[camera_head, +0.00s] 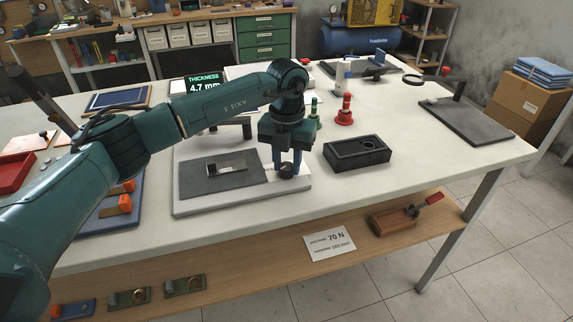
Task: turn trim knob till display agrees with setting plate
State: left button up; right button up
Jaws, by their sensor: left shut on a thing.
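My left gripper (287,168) points down over the front right corner of a light base board (240,203) on the table. It is shut on a small black knob (286,171), which its fingers partly cover. The display (203,82) behind my left arm reads "THICKNESS 4.7 mm" in green. A white card (330,242) on the lower shelf reads "70 N", with smaller lines too small to read surely; I cannot tell if it is the setting plate. A small plate (228,167) lies on the board's dark pad (213,184). My right gripper is out of view.
A dark board with a magnifier stand (465,120) is at the right. The table's front right is clear.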

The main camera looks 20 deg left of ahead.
aim_at(288, 166)
pick_arm(q)
jog(key=m+b, duration=0.1)
jog(key=m, duration=0.2)
jog(key=shift+m, duration=0.3)
jog(key=m+b, duration=0.1)
jog(key=m, duration=0.3)
jog(key=shift+d+m, duration=0.1)
jog(key=shift+m, duration=0.2)
jog(key=m+b, duration=0.1)
jog(key=m, duration=0.3)
jog(key=shift+s, duration=0.1)
jog(key=shift+r+m+b, duration=0.1)
jog(key=shift+m+b, duration=0.35)
jog(key=shift+m, duration=1.75)
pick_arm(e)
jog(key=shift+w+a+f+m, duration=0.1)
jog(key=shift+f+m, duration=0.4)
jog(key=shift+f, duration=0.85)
pick_arm(q)
jog(key=shift+d, duration=0.1)
jog(key=o, duration=1)
jog(key=shift+s, duration=0.1)
jog(key=shift+c, duration=0.2)
notch_tip(288, 166, up, 13)
